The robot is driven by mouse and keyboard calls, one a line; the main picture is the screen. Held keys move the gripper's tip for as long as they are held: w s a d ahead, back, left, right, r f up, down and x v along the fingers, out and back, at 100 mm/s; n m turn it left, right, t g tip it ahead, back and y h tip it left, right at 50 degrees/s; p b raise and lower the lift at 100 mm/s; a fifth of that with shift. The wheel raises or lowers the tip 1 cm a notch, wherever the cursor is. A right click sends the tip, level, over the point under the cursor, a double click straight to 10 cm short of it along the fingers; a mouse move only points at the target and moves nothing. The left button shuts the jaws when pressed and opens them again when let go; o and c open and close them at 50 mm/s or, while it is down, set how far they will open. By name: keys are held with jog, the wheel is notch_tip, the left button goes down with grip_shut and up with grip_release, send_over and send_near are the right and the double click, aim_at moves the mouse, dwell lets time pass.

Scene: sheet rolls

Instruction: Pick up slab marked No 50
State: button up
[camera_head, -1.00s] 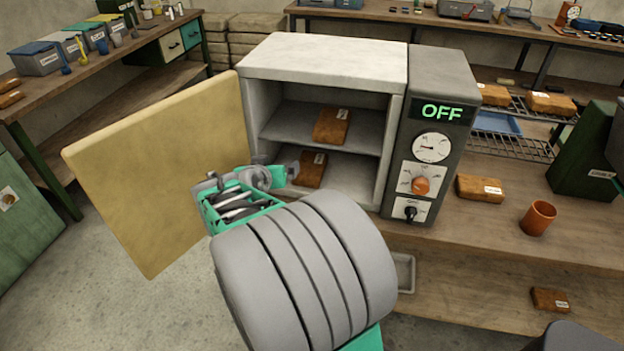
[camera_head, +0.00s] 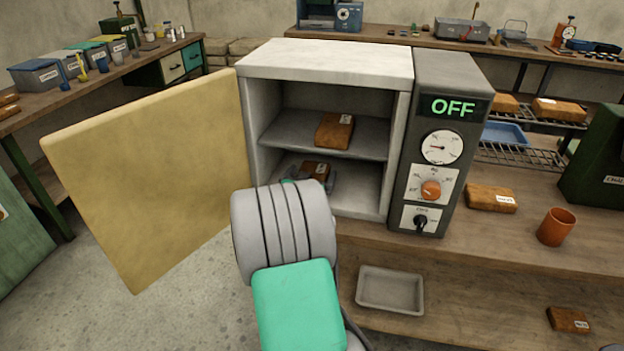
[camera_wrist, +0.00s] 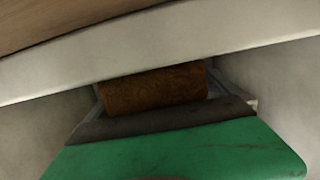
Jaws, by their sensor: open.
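A brown slab (camera_head: 316,167) with a small white label lies on the lower level of the open oven (camera_head: 325,58). Another labelled brown slab (camera_head: 334,130) lies on the shelf above it. The label numbers are too small to read, so I cannot tell which slab is No 50. My gripper (camera_head: 309,178) is inside the oven's lower level, around the near end of the lower slab and mostly hidden by my arm. It is open. In the wrist view a brown slab (camera_wrist: 155,88) shows just beyond a dark bar and green part of my gripper; contact cannot be told.
The oven door (camera_head: 150,175) stands wide open to the left. The control panel (camera_head: 437,150) reads OFF. An orange cup (camera_head: 556,227) and a brown slab (camera_head: 491,198) are on the bench at right. A grey tray (camera_head: 390,290) lies on the lower shelf, with another slab (camera_head: 568,319) farther right.

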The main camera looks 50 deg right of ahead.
jog(key=c, duration=1.8)
jog(key=shift+r, duration=0.1)
jog(key=shift+c, duration=0.5)
jog(key=shift+r, duration=0.1)
